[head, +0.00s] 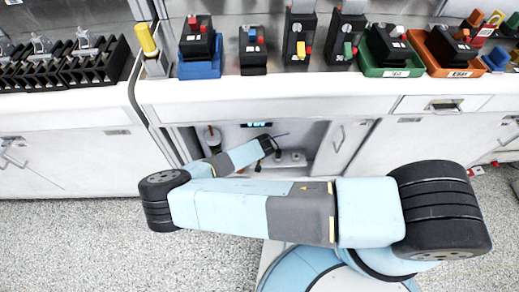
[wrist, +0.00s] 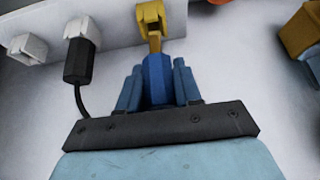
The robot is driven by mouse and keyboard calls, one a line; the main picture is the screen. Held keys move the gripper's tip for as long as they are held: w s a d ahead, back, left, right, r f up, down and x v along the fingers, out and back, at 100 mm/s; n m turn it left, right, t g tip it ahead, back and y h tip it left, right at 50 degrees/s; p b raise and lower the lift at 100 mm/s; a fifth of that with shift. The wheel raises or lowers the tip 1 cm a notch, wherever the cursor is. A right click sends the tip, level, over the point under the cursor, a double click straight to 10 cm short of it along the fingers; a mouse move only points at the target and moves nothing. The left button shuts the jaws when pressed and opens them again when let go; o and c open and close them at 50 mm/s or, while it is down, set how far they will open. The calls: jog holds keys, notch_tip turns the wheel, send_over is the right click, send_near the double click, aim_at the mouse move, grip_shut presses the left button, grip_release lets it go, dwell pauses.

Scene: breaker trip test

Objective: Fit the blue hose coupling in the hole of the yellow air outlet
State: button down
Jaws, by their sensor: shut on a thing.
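In the wrist view my gripper (wrist: 157,76) is shut on the blue hose coupling (wrist: 157,82), which sits between its two blue fingers. A thin brass-coloured tip (wrist: 155,43) sticks out of the coupling, pointing up the picture. The yellow air outlet (wrist: 151,14) is right at the tip, in line with it. The tip's end meets or overlaps the outlet's lower edge; I cannot tell how far it is in the hole. In the head view my arm reaches into the open cabinet below the counter, and the coupling and outlet cannot be made out there.
Left of the outlet, a black plug (wrist: 77,61) with a cable sits at a white outlet (wrist: 83,31). Another white outlet (wrist: 28,48) is further left. A yellow-brown block (wrist: 302,34) is at the right. The counter (head: 330,88) above the cabinet carries several breakers and bins.

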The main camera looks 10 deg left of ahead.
jog(key=shift+f, duration=1.5)
dwell(0.4)
jog(key=c, duration=0.7)
grip_release()
jog(key=shift+s, duration=0.1)
jog(key=v, duration=1.3)
jog(key=shift+r, duration=0.3)
jog(key=shift+d, duration=0.1)
